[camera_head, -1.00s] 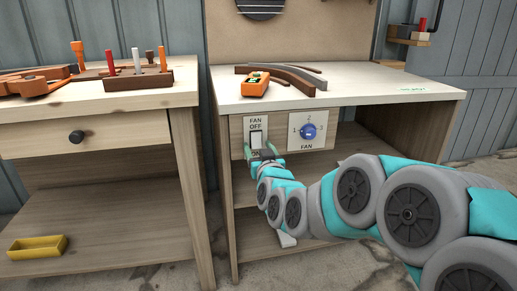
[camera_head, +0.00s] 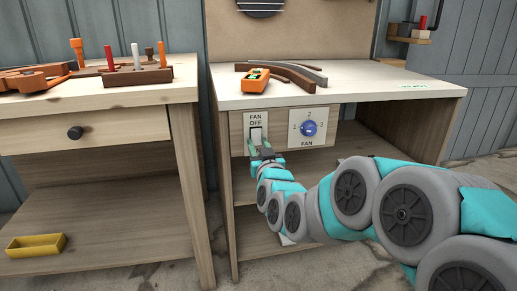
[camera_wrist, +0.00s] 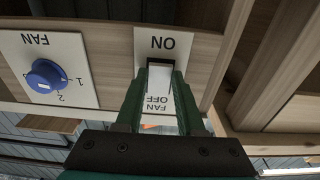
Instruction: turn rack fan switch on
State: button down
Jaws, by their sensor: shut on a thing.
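The rack fan switch (camera_head: 256,133) is a white rocker on a pale plate marked FAN OFF at the top, on the bench's front panel. My gripper (camera_head: 261,150) is at the lower part of the plate and hides its bottom label. In the wrist view, which is upside down, the rocker (camera_wrist: 159,78) sits between my two green fingers. They are drawn in on it, one on each side. The ON label shows just beyond the fingertips, and the FAN OFF label shows between the fingers.
A blue fan knob (camera_head: 309,128) on its own plate is right of the switch. An orange meter (camera_head: 256,80) and curved strips (camera_head: 290,76) lie on the bench top above. A table with a drawer (camera_head: 85,130) stands to the left. The shelf space below is open.

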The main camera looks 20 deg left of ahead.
jog(key=shift+w+f+t+y+b, duration=0.1)
jog(key=shift+f+t+y+b, duration=0.4)
jog(key=shift+b, duration=0.3)
jog(key=shift+r+t+b, duration=0.15)
jog(key=shift+t+b, duration=0.2)
jog(key=shift+t, duration=0.05)
jog(key=shift+r, duration=0.1)
jog(key=c, duration=0.5)
grip_release()
jog(key=v, duration=0.7)
jog(key=shift+s+d, duration=0.2)
jog(key=shift+s, duration=0.15)
